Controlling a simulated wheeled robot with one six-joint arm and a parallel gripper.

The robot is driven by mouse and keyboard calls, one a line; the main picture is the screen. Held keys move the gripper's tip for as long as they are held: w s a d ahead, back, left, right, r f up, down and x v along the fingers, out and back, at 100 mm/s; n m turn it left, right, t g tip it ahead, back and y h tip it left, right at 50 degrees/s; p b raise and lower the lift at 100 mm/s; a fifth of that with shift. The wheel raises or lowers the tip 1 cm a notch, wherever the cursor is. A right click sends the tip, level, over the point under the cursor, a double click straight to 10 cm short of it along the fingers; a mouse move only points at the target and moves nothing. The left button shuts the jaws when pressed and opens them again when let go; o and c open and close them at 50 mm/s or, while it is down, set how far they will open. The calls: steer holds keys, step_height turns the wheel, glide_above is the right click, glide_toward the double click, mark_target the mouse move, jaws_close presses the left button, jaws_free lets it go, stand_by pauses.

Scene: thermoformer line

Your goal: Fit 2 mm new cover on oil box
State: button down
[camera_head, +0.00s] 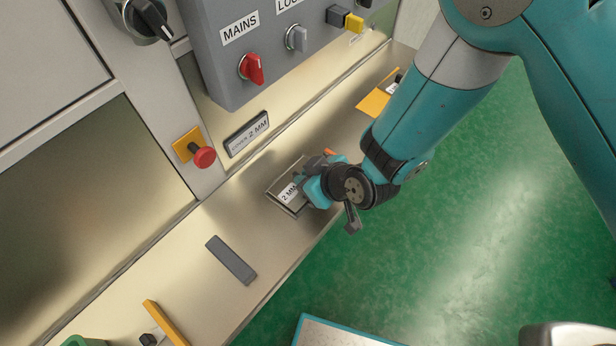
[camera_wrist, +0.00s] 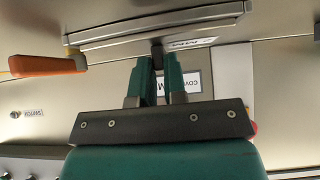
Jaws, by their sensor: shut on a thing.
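A silver, flat, plate-like piece with a white "2 MM" label (camera_head: 288,193) is at the front of the steel counter, at my gripper (camera_head: 318,180). In the wrist view the piece's pale long edge (camera_wrist: 150,30) runs across the top, with its label beside a dark knob (camera_wrist: 157,50). My green fingers (camera_wrist: 157,78) are closed around that knob, so I take the piece to be the new cover. The gripper and wrist hide its right part in the head view. No separate oil box can be made out, and I cannot tell whether the cover rests on one.
A "COVER 2 MM" plate (camera_head: 247,134) is on the upright panel behind. A red stop button (camera_head: 204,157) juts out left of it. A grey bar (camera_head: 231,260) and a yellow piece (camera_head: 165,323) lie on the counter (camera_head: 190,270). An orange handle (camera_wrist: 47,66) shows in the wrist view.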

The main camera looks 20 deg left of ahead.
steer(key=shift+f, duration=0.3)
steer(key=c, duration=1.1)
jaws_free()
steer(key=shift+r, duration=0.15)
steer(key=p+v, duration=0.6)
steer(key=v, duration=1.1)
steer(key=shift+s+d, duration=0.1)
